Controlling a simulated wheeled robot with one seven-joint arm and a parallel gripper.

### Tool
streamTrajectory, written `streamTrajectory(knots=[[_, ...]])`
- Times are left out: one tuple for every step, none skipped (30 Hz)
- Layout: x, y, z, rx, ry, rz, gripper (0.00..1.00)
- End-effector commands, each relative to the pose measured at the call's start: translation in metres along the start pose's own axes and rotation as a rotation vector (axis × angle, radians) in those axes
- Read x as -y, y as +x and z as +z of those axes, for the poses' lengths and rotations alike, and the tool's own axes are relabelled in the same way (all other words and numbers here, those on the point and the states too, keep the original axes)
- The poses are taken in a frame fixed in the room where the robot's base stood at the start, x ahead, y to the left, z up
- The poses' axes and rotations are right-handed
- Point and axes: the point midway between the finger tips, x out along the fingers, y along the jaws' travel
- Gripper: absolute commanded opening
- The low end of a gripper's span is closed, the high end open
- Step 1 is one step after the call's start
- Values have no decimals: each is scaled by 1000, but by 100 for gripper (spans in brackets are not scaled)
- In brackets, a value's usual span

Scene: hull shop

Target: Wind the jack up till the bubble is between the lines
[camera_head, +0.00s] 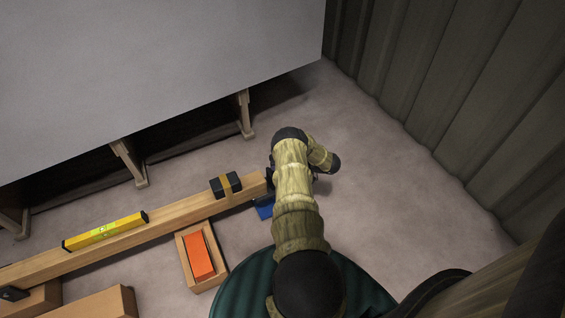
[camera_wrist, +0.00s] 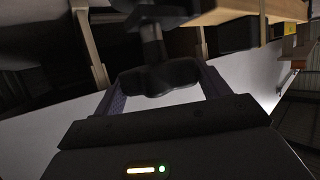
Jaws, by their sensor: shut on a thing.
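A yellow spirit level (camera_head: 105,231) lies on a long wooden beam (camera_head: 175,218) in the head view. Its greenish vial shows, but the bubble is too small to place against the lines. The blue jack (camera_head: 264,208) is at the beam's right end, partly hidden by my arm. In the wrist view my gripper (camera_wrist: 160,88) is shut on a dark lobed knob (camera_wrist: 158,77) on a short shaft, which looks like the jack's handle. In the head view my arm hides the jaws.
A wooden tray (camera_head: 186,262) holding an orange block (camera_head: 198,255) stands in front. A large grey panel (camera_head: 150,70) on wooden props (camera_head: 127,160) overhangs the back. Floor right of my arm is clear up to the corrugated wall (camera_head: 445,95).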

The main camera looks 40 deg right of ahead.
Motion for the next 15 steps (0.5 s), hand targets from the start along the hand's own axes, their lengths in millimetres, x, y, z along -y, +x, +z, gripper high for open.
streamTrajectory(knots=[[-1, 1, 5, 6, -11, -21, 52], [-1, 1, 5, 7, -17, -36, 52], [-1, 1, 5, 7, -23, -50, 52], [-1, 1, 5, 8, -27, -61, 52], [-1, 1, 5, 8, -31, -69, 52], [-1, 0, 5, 8, -34, -79, 52], [-1, 0, 5, 8, -36, -86, 52], [-1, 0, 5, 8, -38, -91, 52], [-1, 0, 5, 8, -40, -97, 52], [-1, 0, 4, 8, -41, -100, 52], [-1, 0, 4, 8, -41, -102, 52], [-1, 0, 4, 8, -42, -104, 52], [-1, 0, 4, 9, -42, -105, 52], [-1, 0, 4, 9, -42, -106, 52], [-1, 0, 4, 9, -42, -106, 52]])
